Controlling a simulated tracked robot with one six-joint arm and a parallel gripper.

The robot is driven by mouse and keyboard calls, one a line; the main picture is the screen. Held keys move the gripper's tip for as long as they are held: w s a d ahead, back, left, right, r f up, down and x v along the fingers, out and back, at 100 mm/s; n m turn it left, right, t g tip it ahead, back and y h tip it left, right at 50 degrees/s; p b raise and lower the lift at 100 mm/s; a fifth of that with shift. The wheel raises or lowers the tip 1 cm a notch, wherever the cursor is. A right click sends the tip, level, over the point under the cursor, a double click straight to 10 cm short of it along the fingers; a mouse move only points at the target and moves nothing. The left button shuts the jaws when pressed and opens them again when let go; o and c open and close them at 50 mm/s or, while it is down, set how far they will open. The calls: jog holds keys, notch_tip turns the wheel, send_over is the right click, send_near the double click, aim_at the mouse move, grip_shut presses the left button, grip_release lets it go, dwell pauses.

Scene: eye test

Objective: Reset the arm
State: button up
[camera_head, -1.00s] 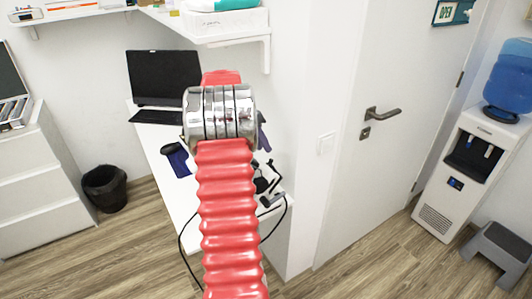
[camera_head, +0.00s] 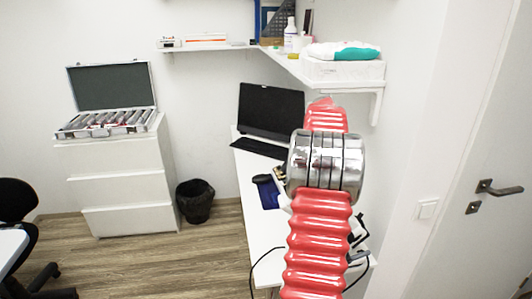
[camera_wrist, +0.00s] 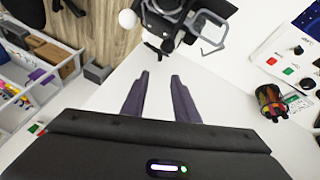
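My arm (camera_head: 322,225) rises in the head view, a red ribbed sleeve with a shiny metal joint (camera_head: 327,160) in front of the desk. It hides part of the desk; my gripper cannot be made out clearly there. In the wrist view my gripper (camera_wrist: 160,76) shows as two dark fingers. They stand apart, with only white tabletop (camera_wrist: 110,90) visible between them. It is open and empty. A black device with a clear-framed part (camera_wrist: 180,22) lies beyond the fingertips; whether they touch it I cannot tell, but a gap shows.
In the wrist view, a pen cup (camera_wrist: 270,98) and a button panel (camera_wrist: 295,55) are at right, a sorted bin (camera_wrist: 30,85) at left. In the head view, a laptop (camera_head: 271,110) stands on the desk, a black wastebasket (camera_head: 195,200) beside it.

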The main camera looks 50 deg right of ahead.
dwell(0.3)
jog(key=w+a+r+n+t+h, duration=0.2)
jog(key=w+a+r+n+t, duration=0.15)
jog(key=w+a+r, duration=0.6)
jog(key=w+a+r+n+t+h, duration=0.15)
jog(key=w+a+r+n, duration=0.4)
jog(key=a, duration=0.65)
jog(key=w+a+f+n+t+y, duration=0.15)
jog(key=a+n, duration=0.25)
jog(key=a, duration=0.8)
jog(key=a+f+n+t+y, duration=0.1)
jog(key=a+f+n+t, duration=0.15)
jog(key=a, duration=0.95)
jog(key=s+a+f+n+y, duration=0.1)
jog(key=s+a+f+n, duration=0.2)
jog(key=a, duration=0.6)
jog(key=s+a+f+n+y, duration=0.2)
jog(key=s+a+f+n, duration=0.2)
jog(key=a, duration=0.5)
jog(key=shift+s+f+t+y, duration=0.35)
jog(key=shift+s+f, duration=0.25)
jog(key=shift+s, duration=0.6)
jog(key=shift+d, duration=0.15)
